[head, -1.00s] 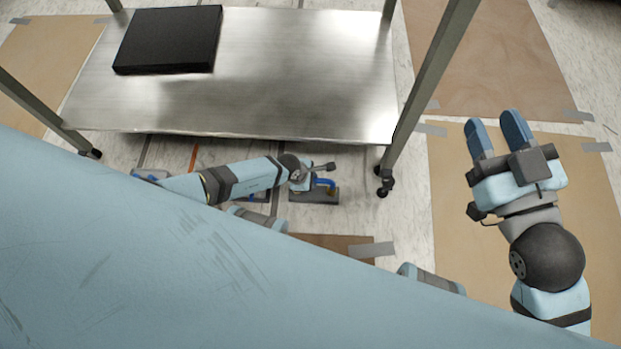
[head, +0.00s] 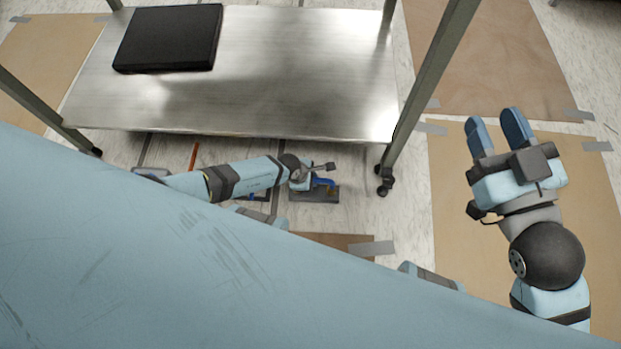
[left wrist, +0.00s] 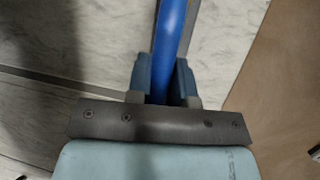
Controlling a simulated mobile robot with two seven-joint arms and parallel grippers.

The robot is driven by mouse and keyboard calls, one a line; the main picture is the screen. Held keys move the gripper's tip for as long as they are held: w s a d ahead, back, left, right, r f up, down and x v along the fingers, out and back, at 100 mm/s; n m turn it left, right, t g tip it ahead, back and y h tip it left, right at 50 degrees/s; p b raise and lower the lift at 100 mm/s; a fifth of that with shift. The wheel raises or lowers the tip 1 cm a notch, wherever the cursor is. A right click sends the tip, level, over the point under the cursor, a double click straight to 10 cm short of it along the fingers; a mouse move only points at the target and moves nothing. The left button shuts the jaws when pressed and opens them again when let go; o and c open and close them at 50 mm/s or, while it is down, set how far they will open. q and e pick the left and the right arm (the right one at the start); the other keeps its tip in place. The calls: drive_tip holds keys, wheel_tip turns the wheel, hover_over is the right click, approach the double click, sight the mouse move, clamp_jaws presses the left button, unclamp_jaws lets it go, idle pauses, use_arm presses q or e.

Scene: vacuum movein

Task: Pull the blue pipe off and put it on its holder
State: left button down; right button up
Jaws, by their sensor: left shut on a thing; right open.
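The blue pipe (left wrist: 170,40) runs up from between the fingers of my left gripper (left wrist: 168,82) in the left wrist view, which is shut on it. In the head view a small part of the blue pipe (head: 325,182) shows beside my left gripper, low near the floor in front of the metal table. It is over or beside a grey block (head: 315,195); I cannot tell whether they touch. My right gripper (head: 497,132) is open and empty over the brown floor sheet at the right. I cannot make out the pipe's holder for certain.
A steel table (head: 290,70) on wheeled legs stands ahead, with a black flat box (head: 168,40) on its left part. Its right front leg (head: 385,170) is close to the right of my left gripper. Brown sheets (head: 480,60) are taped to the floor.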

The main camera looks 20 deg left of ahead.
use_arm(q)
drive_tip(key=c, duration=0.9)
unclamp_jaws()
drive_tip(key=shift+s+r+p, duration=0.1)
drive_tip(key=shift+r+p, duration=0.2)
drive_tip(key=p+v, duration=0.8)
drive_tip(key=v, duration=0.5)
drive_tip(key=shift+a+r, duration=0.1)
use_arm(e)
drive_tip(key=s+r+m, duration=0.1)
drive_tip(key=s+a+r+m, duration=0.1)
drive_tip(key=m, duration=0.1)
drive_tip(key=s+m+g, duration=0.1)
drive_tip(key=shift+a+r+h, duration=0.3)
drive_tip(key=shift+a+r, duration=0.05)
drive_tip(key=shift+r, duration=0.05)
